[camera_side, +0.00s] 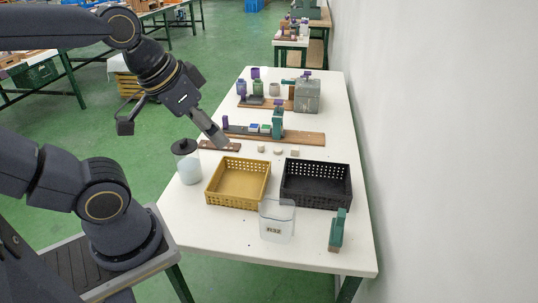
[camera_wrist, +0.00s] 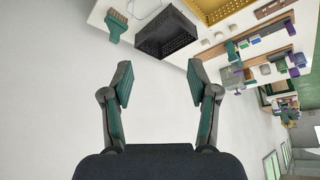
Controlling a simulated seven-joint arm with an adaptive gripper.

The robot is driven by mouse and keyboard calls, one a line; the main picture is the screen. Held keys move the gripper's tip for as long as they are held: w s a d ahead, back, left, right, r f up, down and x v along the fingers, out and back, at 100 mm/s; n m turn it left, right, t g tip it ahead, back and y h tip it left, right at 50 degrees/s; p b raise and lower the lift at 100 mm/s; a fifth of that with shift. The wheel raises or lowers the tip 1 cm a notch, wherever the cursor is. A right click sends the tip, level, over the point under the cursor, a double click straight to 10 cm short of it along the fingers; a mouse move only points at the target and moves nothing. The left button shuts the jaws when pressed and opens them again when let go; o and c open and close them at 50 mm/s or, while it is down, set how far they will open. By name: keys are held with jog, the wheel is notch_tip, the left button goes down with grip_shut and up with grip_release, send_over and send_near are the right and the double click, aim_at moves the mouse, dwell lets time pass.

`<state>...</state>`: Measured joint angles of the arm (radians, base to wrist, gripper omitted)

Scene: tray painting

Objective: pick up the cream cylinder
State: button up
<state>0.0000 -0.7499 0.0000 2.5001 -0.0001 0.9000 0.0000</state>
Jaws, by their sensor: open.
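Small cream pieces lie on the white table behind the crates in the side view: a left one (camera_side: 261,149), a middle one (camera_side: 278,151) and a right one (camera_side: 295,153). They are too small to tell which is the cream cylinder. My gripper (camera_side: 219,141) is above the table to their left, tilted down, and apart from them. In the wrist view my gripper (camera_wrist: 160,80) has its green-padded fingers spread wide with nothing between them. Small pale pieces (camera_wrist: 205,42) show beyond the right finger, indistinct.
A yellow crate (camera_side: 238,206) and a black crate (camera_side: 316,204) stand in front of the pieces. A clear bin (camera_side: 277,233), a green brush (camera_side: 337,231) and a pale jar (camera_side: 190,171) stand nearby. A brown rail (camera_side: 303,138) lies behind. A wall runs along the right.

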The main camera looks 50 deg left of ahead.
jog(key=w+a+r+m+t, duration=0.2)
jog(key=w+r, duration=0.5)
jog(key=w, duration=0.5)
jog(key=n+g, duration=0.3)
jog(key=n, duration=0.1)
send_over(261, 144)
jog(key=s+d, duration=0.1)
jog(key=s, duration=0.1)
jog(key=shift+y, duration=0.4)
jog(key=f, duration=3.4)
jog(key=shift+s+f, duration=0.2)
jog(key=x, duration=0.6)
jog(key=shift+s+a, duration=0.15)
jog(key=shift+a, duration=0.1)
jog(key=c, duration=1)
